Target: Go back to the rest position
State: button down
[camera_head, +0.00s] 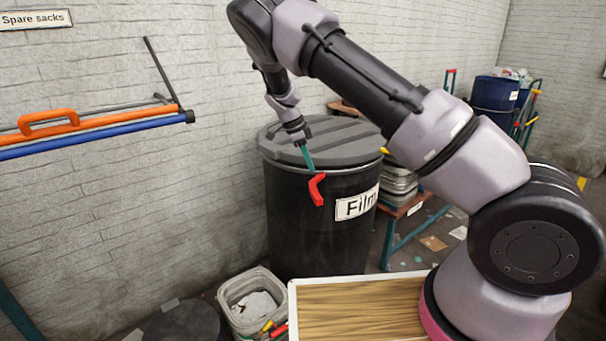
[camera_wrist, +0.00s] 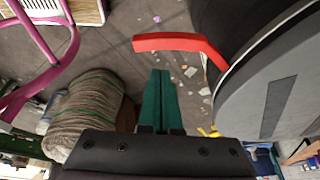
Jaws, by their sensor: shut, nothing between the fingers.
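My gripper (camera_head: 310,166) is shut and empty, its two green fingers pressed together and pointing down. It hangs in front of the dark lidded bin labelled "Film" (camera_head: 290,230), close to the bin's red handle (camera_head: 317,190). In the wrist view the closed fingers (camera_wrist: 160,76) point towards the floor, and the red handle (camera_wrist: 178,42) lies just past their tips with a visible gap in the picture. The bin's grey lid (camera_wrist: 270,95) fills the right side there. My arm reaches in from the right, bent high over the scene.
A white-edged, wood-patterned surface (camera_head: 350,281) lies in front of the bin. A grey tub (camera_head: 232,287) stands left of it. A wall rack with an orange handle (camera_head: 48,122) is at left. Blue barrels (camera_head: 495,92) stand at the back right. A pink frame (camera_wrist: 48,72) shows in the wrist view.

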dwell(0.3)
jog(key=s+d+r+n+t+y, duration=0.1)
jog(key=s+d+r+n+y, duration=0.35)
jog(key=r, duration=0.75)
jog(key=s+d+r+n+t+y, duration=0.1)
jog(key=s+d+r+y, duration=0.1)
jog(key=s+d+r, duration=0.7)
jog(key=s+d+r+n+t, duration=0.1)
jog(key=s+r+n, duration=0.3)
jog(key=s, duration=0.5)
jog(key=s+d+r+n+t, duration=0.2)
jog(key=s+r+n+t, duration=0.2)
jog(key=s+r, duration=0.3)
jog(key=s, duration=0.3)
jog(key=shift+d+r+n, duration=0.2)
jog(key=shift+r+n, duration=0.1)
jog(key=shift+n, duration=0.05)
jog(key=shift+s+h, duration=0.1)
jog(key=shift+h, duration=0.15)
